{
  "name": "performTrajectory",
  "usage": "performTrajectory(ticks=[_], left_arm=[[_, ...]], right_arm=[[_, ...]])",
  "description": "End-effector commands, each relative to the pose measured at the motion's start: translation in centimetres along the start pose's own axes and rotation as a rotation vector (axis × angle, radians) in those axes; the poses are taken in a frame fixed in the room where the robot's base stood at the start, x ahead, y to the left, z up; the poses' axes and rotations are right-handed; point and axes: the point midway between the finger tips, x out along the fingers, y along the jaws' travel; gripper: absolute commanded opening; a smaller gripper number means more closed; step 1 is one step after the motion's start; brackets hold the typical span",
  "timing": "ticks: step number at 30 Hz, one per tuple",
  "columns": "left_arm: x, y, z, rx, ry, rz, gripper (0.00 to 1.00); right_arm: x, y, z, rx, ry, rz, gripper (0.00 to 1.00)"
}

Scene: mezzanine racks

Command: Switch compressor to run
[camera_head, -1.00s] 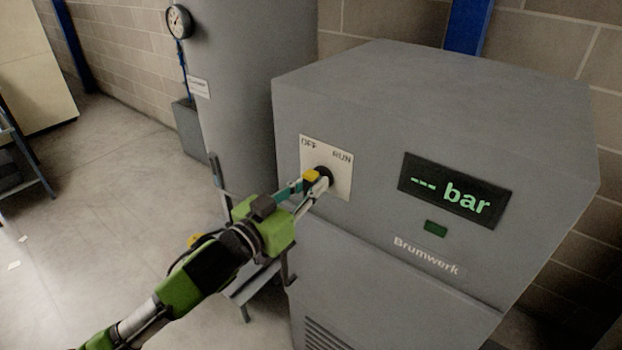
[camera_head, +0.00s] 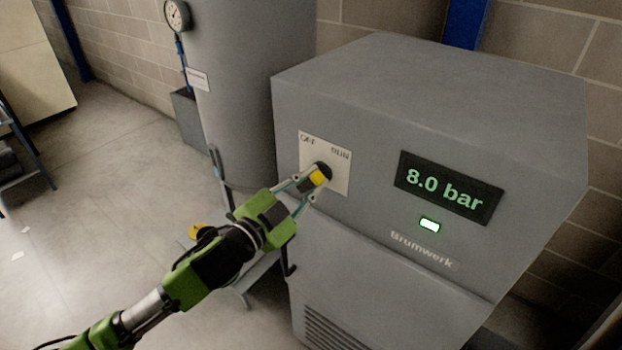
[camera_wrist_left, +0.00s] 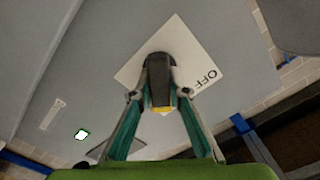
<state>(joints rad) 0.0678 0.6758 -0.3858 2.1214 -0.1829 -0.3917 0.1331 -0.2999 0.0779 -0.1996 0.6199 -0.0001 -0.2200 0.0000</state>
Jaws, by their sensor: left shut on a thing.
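The grey compressor (camera_head: 430,110) stands at the right in the head view. Its white switch plate (camera_head: 341,178) reads OFF on the left and RUN on the right. My left gripper (camera_head: 316,180) is shut on the black rotary switch (camera_head: 323,169), which has a yellow part facing me. In the left wrist view the fingers (camera_wrist_left: 159,100) sit on both sides of the switch (camera_wrist_left: 158,72), with OFF printed at the plate's right corner. The display (camera_head: 450,187) reads 8.0 bar and the lamp below it (camera_head: 429,225) is lit. My right gripper is not in view.
A tall grey tank (camera_head: 245,80) with a round gauge (camera_head: 177,15) stands left of the compressor. A block wall (camera_head: 125,45) is behind. The floor (camera_head: 100,190) at the left is mostly clear.

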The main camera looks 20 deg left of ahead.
Motion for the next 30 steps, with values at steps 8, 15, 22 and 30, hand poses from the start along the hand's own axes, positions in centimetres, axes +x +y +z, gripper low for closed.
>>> performTrajectory(ticks=[8, 15, 22, 30], left_arm=[[0.01, -0.05, -0.07, 0.031, 0.002, -0.001, 0.0], [0.01, -0.05, -0.05, 0.032, 0.001, -0.001, 0.0], [0.0, -0.04, -0.04, 0.03, 0.001, -0.001, 0.33], [-0.16, 0.01, 0.01, 0.028, 0.0, 0.0, 0.33]], right_arm=[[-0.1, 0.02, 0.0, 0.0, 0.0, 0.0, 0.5], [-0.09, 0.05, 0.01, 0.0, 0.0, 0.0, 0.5], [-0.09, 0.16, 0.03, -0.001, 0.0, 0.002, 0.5], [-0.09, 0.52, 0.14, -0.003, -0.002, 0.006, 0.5]])
